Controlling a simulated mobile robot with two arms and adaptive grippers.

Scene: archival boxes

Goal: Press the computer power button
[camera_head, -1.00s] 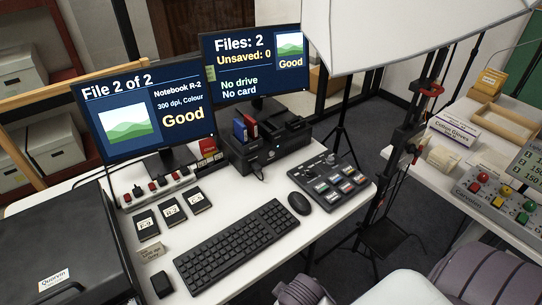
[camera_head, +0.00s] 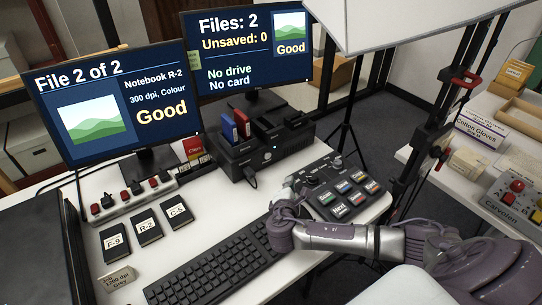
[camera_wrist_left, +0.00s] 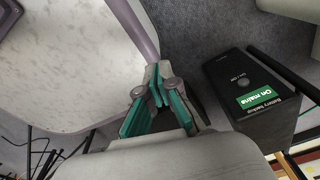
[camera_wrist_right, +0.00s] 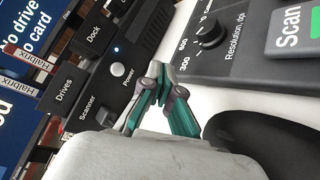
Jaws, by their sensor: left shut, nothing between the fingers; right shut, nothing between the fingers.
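The computer (camera_head: 290,143) is a black box on the desk behind the keyboard, under a monitor. In the right wrist view its front (camera_wrist_right: 90,97) carries the labels Power, Scanner, Drives and Dock. In the head view my right gripper (camera_head: 290,192) is over the desk between keyboard and control panel. My left gripper (camera_wrist_left: 157,88) is shut and empty, away from the computer.
A control panel (camera_head: 343,184) with a knob and several keys lies right of the computer. A keyboard (camera_head: 215,262), labelled drives (camera_head: 148,227) and a switched power strip (camera_head: 130,200) share the desk. A battery backup box (camera_wrist_left: 225,80) stands on the floor.

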